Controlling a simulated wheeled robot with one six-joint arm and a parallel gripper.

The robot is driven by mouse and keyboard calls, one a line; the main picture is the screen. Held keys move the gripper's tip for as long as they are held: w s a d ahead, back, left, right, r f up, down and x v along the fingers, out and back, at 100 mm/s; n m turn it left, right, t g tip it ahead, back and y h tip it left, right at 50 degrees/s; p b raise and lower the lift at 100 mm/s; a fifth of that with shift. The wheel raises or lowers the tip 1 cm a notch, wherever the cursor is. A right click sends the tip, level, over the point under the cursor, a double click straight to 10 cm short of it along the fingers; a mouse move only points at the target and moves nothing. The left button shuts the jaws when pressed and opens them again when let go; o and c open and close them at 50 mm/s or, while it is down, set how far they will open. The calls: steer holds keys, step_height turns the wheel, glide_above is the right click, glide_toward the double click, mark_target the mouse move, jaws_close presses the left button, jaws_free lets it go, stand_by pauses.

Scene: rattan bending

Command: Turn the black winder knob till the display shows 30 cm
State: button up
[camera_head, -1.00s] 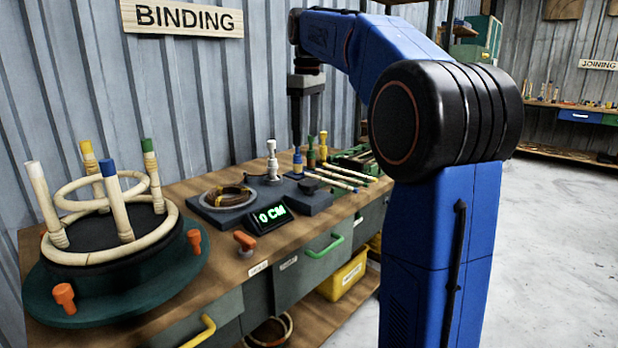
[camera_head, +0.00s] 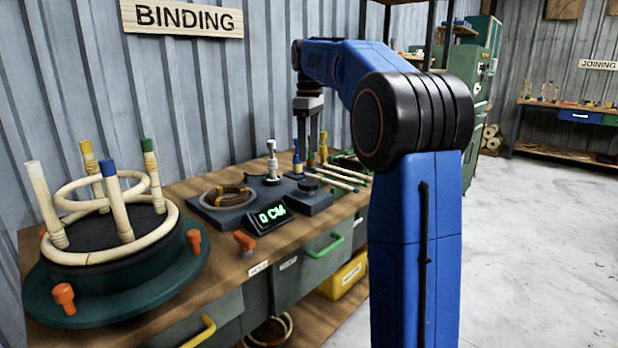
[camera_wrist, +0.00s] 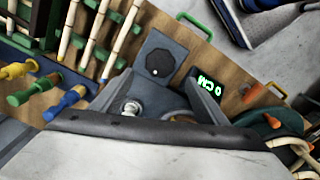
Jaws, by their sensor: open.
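The black winder knob (camera_head: 308,187) sits on the right part of the dark grey winder base on the bench. In the wrist view the knob (camera_wrist: 160,62) is round and dark with a small white mark, on a square grey plate. The display (camera_head: 268,217) glows green and reads 0 CM; it also shows in the wrist view (camera_wrist: 204,85). My gripper (camera_head: 307,160) points down above the knob, apart from it. In the wrist view its two fingers (camera_wrist: 159,77) are spread and empty, with the knob between and beyond their tips.
A coil of rattan (camera_head: 229,194) lies on the winder's left part. A white-topped post (camera_head: 271,160) and blue and yellow pegs (camera_head: 297,158) stand behind the knob. Rattan sticks (camera_head: 337,179) lie to the right. A round green jig (camera_head: 120,285) with upright poles fills the bench's left end.

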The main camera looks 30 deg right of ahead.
mark_target(309, 182)
step_height(309, 182, down, 10)
steer(key=shift+r, duration=0.15)
stand_by(0.3)
steer(key=c, duration=1)
steer(key=shift+c, duration=0.2)
steer(key=shift+m, duration=0.4)
